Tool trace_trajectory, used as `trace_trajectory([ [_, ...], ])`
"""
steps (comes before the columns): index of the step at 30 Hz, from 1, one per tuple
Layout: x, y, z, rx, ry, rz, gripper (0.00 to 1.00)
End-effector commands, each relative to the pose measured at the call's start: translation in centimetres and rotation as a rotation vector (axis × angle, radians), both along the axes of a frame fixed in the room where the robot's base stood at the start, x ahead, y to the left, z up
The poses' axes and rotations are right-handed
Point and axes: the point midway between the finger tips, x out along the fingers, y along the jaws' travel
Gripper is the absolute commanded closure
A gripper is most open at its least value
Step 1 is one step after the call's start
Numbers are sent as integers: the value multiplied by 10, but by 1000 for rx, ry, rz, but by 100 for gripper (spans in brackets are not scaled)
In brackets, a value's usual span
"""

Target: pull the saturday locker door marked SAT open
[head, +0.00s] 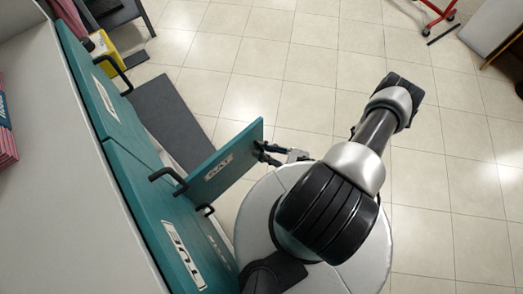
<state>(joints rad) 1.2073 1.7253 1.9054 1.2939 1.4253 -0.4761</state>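The teal SAT door (236,153), with a white label reading SAT, stands swung out from the locker front, roughly square to it. My gripper (266,152) is at the door's free end, on its right side. Its dark fingers are close to or touching the door there. The handle of this door is not clearly visible, and I cannot tell whether the fingers are closed on it. The locker's inside behind the door is hidden.
A teal door marked TUE (163,228) and another teal door (103,95) lie flush along the locker front, with black handles sticking out. A dark mat (172,108) lies on the floor beyond. A yellow object (106,50) stands at the upper left.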

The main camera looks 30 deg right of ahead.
Motion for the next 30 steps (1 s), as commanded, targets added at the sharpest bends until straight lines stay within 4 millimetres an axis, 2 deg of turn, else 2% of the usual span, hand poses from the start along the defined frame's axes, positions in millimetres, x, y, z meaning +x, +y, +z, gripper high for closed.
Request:
trace_trajectory([
  [14, -6, -3, 0, 3, 3, 1, 82],
  [20, -28, -23, 0, -1, 0, -4, 82],
  [30, -80, -64, 0, -3, 0, -3, 82],
])
